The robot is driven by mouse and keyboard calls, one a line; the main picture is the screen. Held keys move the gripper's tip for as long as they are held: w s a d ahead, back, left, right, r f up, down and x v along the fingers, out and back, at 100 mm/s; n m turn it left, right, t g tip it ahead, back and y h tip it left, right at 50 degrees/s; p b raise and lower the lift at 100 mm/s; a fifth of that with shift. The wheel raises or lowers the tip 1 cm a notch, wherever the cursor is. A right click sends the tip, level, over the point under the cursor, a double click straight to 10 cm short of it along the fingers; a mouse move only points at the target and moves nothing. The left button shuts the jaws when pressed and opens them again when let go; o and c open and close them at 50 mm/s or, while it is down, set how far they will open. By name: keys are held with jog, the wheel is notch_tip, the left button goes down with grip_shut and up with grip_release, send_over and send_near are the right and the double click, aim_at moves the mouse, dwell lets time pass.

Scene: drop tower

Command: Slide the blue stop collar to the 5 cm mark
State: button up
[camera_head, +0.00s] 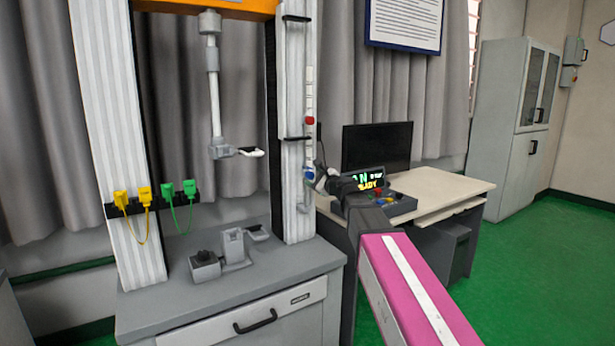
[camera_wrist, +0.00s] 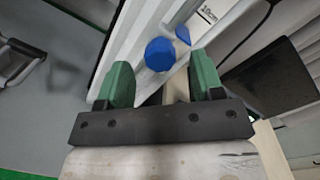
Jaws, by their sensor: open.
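The blue stop collar (camera_head: 309,175) sits low on the thin rod at the right column of the drop tower. In the wrist view its round blue knob (camera_wrist: 160,54) shows just beyond my fingertips, with another blue part to its right. My gripper (camera_wrist: 163,85) is open, its two green fingers apart. The knob lies ahead of the gap between them, and I cannot tell whether they touch it. In the head view my gripper (camera_head: 322,180) is at the collar and partly hides it. A red collar (camera_head: 310,120) sits higher on the same rod.
The tower's right column (camera_head: 297,90) stands directly behind the rod. A control box (camera_head: 378,200) with a lit display and a monitor (camera_head: 376,147) stand on the desk at right. The green floor is open at right.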

aim_at(312, 176)
jog(key=x, duration=0.5)
jog(key=shift+w+a, duration=0.1)
grip_shut()
jog(key=shift+r, duration=3.55)
grip_release()
